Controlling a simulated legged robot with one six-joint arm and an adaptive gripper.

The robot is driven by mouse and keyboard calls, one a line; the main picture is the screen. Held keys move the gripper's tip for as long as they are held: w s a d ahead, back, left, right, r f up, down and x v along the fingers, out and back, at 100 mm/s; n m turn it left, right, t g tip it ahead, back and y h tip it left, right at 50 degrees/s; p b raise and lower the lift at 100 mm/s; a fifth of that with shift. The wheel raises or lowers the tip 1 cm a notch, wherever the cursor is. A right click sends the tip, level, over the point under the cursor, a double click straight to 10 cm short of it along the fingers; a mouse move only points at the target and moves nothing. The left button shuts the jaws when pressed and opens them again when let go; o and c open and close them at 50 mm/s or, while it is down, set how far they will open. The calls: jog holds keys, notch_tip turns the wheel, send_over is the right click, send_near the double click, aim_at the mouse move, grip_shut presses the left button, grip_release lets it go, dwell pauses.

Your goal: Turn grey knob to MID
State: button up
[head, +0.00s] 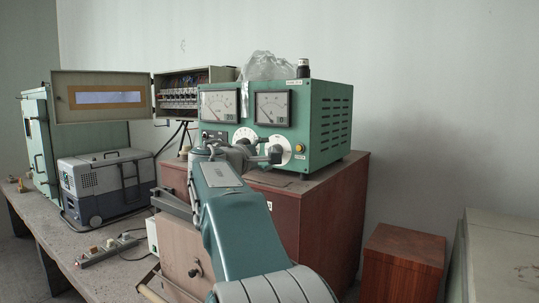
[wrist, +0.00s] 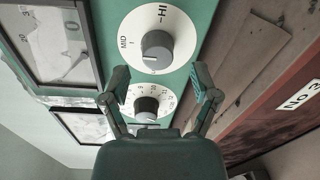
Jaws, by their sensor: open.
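A round grey knob (wrist: 156,50) sits on a white dial plate (wrist: 176,22) marked HI and MID, on the front of a green metal box. I cannot clearly tell which label the knob points at. In the head view the right-hand dial (head: 286,144) is partly hidden by my gripper (head: 265,154). In the wrist view my gripper (wrist: 160,82) is open and empty. Its fingers are spread wide, and the knob lies just above the gap between their tips.
Two meters, left (head: 220,104) and right (head: 272,108), sit above the dials on the green box (head: 330,125). The box stands on a red-brown cabinet (head: 335,205). A grey-blue cooler (head: 105,185) and a power strip (head: 107,250) are on the bench at left.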

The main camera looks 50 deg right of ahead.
jog(key=a, duration=1)
jog(key=shift+s, duration=0.2)
jog(key=shift+r, duration=0.1)
jog(key=s+a+f+m+t+y, duration=0.1)
jog(key=s+a+f+y, duration=0.4)
jog(key=a+f, duration=0.5)
jog(key=s+a+f+m+t+y, duration=0.1)
jog(key=s+a+f+y, duration=0.4)
jog(key=a+f, duration=0.5)
jog(key=s+a+f+t+y, duration=0.2)
jog(key=s+a+f+y, duration=0.3)
jog(key=a+f, duration=0.5)
jog(key=a+y, duration=0.2)
jog(key=shift+s+a+f+m+t+y, duration=0.2)
jog(key=shift+a+m+t+y, duration=0.1)
jog(key=shift+a+m, duration=0.1)
jog(key=shift+w, duration=0.1)
jog(key=shift+c, duration=0.4)
